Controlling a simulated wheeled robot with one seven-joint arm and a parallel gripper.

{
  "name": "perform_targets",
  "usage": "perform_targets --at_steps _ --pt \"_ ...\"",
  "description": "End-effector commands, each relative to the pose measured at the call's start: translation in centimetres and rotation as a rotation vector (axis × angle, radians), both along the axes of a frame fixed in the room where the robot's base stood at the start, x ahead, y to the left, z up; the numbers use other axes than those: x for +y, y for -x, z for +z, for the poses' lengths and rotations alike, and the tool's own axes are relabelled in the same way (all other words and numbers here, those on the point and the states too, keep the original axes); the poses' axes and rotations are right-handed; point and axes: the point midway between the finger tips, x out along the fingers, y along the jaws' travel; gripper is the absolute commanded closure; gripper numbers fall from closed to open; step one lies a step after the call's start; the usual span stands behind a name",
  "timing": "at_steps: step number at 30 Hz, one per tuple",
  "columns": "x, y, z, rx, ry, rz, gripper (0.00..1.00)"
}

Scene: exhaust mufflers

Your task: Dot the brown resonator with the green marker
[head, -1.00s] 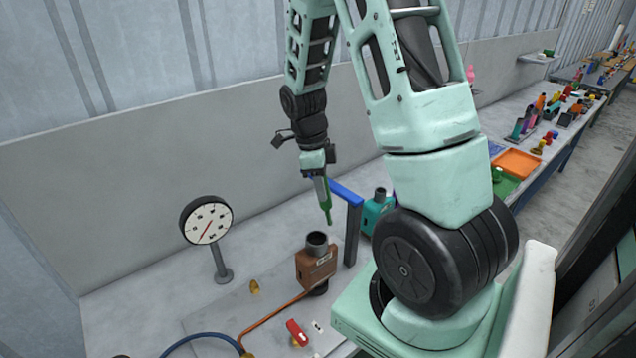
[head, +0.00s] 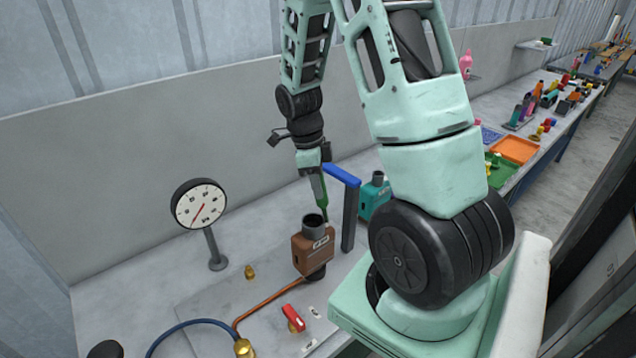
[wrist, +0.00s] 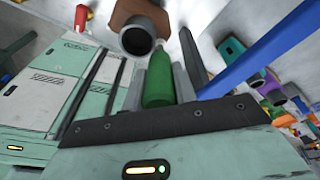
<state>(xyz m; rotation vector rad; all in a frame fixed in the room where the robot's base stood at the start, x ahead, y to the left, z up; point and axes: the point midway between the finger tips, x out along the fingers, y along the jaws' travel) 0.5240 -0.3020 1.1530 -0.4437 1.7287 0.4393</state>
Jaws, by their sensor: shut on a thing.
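The brown resonator (head: 312,252) stands upright on the bench in the head view, with a dark round pipe opening on top and a small label on its side. It also shows in the wrist view (wrist: 128,14), ahead of the fingers. My gripper (head: 319,188) points down and is shut on the green marker (head: 323,200). The marker's tip is at or just above and behind the resonator's top; I cannot tell whether they touch. In the wrist view the marker (wrist: 158,90) sits between the two grey fingers, its far end pointing toward the resonator.
A blue-topped post (head: 347,210) stands close right of the resonator, with a teal muffler (head: 374,198) behind it. A round gauge (head: 199,205) stands to the left. A red-handled valve (head: 293,316), copper pipe (head: 270,302) and blue hose (head: 190,323) lie in front.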

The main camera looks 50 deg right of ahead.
Motion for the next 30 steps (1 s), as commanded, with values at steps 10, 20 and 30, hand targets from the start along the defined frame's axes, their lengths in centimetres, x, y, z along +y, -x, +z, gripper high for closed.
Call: perform_targets --at_steps 10,20,30 --pt "0.00 -0.01 -0.06 0.000 0.000 0.000 0.92" --pt "0.00 -0.01 -0.45 0.000 0.000 0.000 0.92" --pt "0.00 0.00 -0.84 0.000 0.000 0.001 0.92"
